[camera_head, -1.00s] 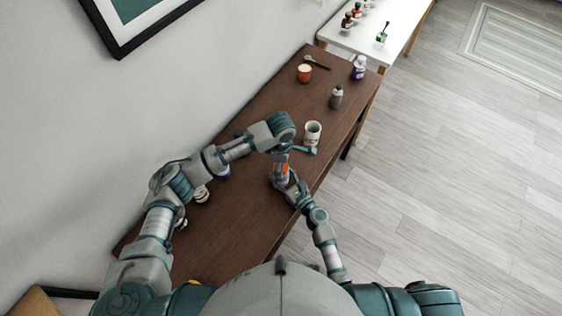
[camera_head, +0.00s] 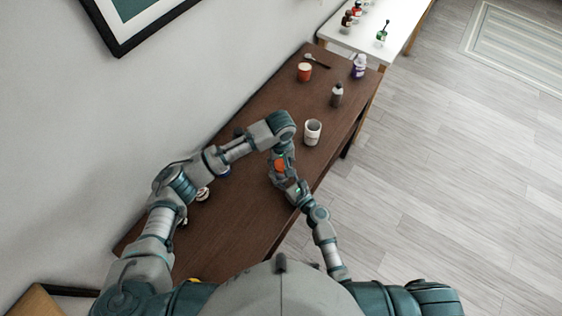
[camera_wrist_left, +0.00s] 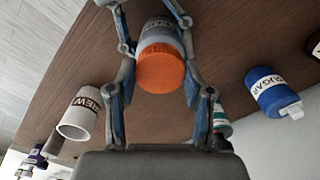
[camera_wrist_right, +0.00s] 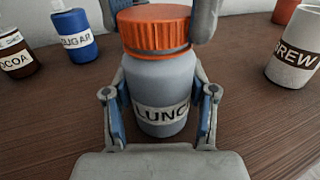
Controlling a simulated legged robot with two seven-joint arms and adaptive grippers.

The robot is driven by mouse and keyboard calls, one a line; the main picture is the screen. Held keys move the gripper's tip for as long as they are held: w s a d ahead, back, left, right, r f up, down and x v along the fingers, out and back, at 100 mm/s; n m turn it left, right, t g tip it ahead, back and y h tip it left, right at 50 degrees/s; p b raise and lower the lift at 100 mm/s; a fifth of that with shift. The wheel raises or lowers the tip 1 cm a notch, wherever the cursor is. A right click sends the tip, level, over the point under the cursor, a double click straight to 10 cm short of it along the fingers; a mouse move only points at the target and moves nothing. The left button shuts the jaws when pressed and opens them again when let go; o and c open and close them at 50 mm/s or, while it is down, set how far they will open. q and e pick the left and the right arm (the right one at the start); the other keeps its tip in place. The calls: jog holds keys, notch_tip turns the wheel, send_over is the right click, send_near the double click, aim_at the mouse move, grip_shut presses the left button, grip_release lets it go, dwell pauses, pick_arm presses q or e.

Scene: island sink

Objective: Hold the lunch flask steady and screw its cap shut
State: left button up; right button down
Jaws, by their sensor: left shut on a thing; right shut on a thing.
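The lunch flask (camera_wrist_right: 158,75) is a grey bottle with a label reading "LUNC", standing upright on the brown table. Its ribbed orange cap (camera_wrist_right: 155,28) sits on its top; the cap also shows in the left wrist view (camera_wrist_left: 160,70) and in the head view (camera_head: 281,167). My right gripper (camera_wrist_right: 160,88) is shut on the flask's body, a finger on each side. My left gripper (camera_wrist_left: 152,35) comes from above, shut on the cap, with its fingers on either side. The thread under the cap is hidden.
A white "BREW" mug (camera_head: 313,132) stands just beyond the grippers. A blue sugar jar (camera_wrist_left: 272,92) and a cocoa bottle (camera_wrist_right: 15,55) stand on the wall side. A grey bottle (camera_head: 337,96), red cup (camera_head: 304,72) and purple bottle (camera_head: 359,67) are farther off.

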pick_arm(q)
jog(key=m, duration=0.5)
jog(key=shift+w, duration=0.15)
jog(key=m, duration=0.8)
jog(key=shift+m, duration=0.3)
pick_arm(e)
jog(key=shift+a, duration=0.1)
pick_arm(q)
jog(key=m, duration=0.2)
jog(key=shift+m, duration=0.4)
jog(key=m, duration=0.5)
jog(key=shift+a, duration=0.1)
jog(key=m, duration=0.3)
jog(key=shift+w, duration=0.1)
jog(key=m, duration=0.5)
jog(key=shift+m, duration=0.3)
pick_arm(e)
jog(key=shift+s, duration=0.1)
pick_arm(q)
jog(key=o, duration=1.4)
jog(key=shift+c, duration=0.2)
jog(key=shift+f, duration=0.1)
